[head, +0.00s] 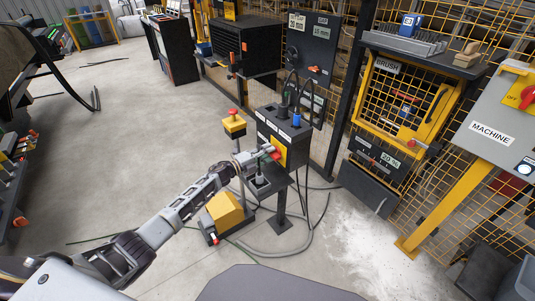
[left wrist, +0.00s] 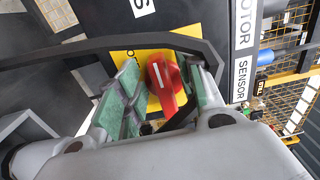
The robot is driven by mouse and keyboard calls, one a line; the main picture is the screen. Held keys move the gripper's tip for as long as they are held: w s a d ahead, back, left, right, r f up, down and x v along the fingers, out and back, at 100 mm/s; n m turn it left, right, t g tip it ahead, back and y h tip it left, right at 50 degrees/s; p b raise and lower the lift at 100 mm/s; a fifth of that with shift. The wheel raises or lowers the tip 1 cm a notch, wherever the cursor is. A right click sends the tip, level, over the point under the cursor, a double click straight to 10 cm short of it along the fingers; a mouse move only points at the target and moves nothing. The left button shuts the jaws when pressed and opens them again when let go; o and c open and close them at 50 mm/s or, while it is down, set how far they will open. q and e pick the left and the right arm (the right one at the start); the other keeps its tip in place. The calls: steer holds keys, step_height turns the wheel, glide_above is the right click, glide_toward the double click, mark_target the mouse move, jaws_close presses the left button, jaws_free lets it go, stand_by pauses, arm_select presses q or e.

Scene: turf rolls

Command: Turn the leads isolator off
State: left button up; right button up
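The leads isolator is a red rotary knob (left wrist: 164,82) on a yellow plate (left wrist: 133,54), on the dark box (head: 283,127) on a stand. In the head view the knob (head: 275,153) shows as a small red spot at my left gripper (head: 267,152). In the left wrist view, the green-padded fingers of this gripper (left wrist: 163,98) stand apart, one on each side of the knob. I see no clear grip, and whether a pad touches it is hard to tell. Part of the plate and its lettering is hidden by the fingers. My right gripper is not in view.
A yellow box with a red button (head: 234,123) stands just left of the dark box. Cables (head: 310,215) lie on the floor around the stand. At right is a grey MACHINE box (head: 492,132) with its own red knob (head: 527,97).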

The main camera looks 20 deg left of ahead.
arm_select(q)
steer(key=v, duration=1.1)
steer(key=shift+s+a, duration=0.25)
steer(key=shift+a, duration=0.05)
steer(key=shift+d, duration=0.1)
stand_by(0.7)
